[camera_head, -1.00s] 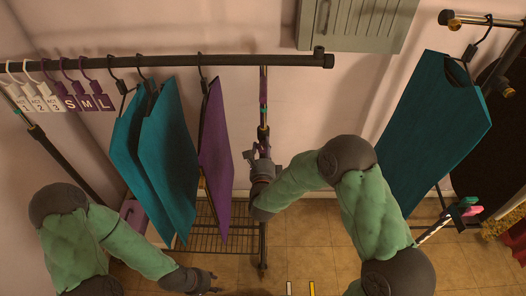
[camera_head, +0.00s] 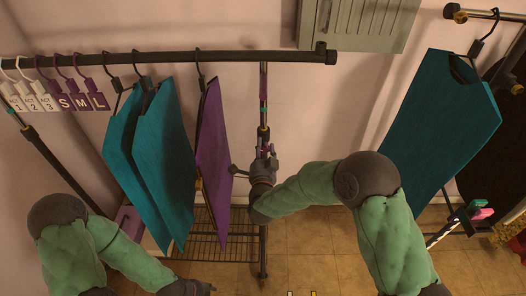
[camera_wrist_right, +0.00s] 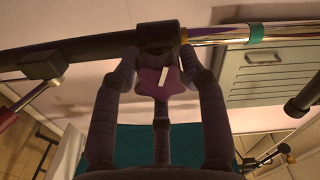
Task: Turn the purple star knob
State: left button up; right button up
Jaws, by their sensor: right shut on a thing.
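The purple star knob (camera_wrist_right: 159,79) with a white bar mark shows in the right wrist view, below a dark collar (camera_wrist_right: 159,38) on the rail. My right gripper (camera_wrist_right: 159,62) has one finger on each side of the knob and is shut on it. In the head view, my right gripper (camera_head: 266,150) is at the upright post of the clothes rack; the knob is hidden or too small to make out there. My left gripper (camera_head: 197,288) is at the bottom edge, partly cut off, and its fingers are unclear.
Teal garments (camera_head: 150,155) and a purple garment (camera_head: 214,150) hang left of the post on the rack's top bar (camera_head: 180,58). Size tags (camera_head: 82,101) hang at far left. Another teal garment (camera_head: 435,125) hangs at right. A wire shelf (camera_head: 215,235) is below.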

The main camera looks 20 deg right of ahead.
jog(key=n, duration=0.4)
jog(key=shift+n, duration=0.3)
jog(key=shift+r+n, duration=0.1)
jog(key=shift+n, duration=1.8)
jog(key=o, duration=1.2)
jog(key=shift+c, duration=0.2)
jog(key=v, duration=1.2)
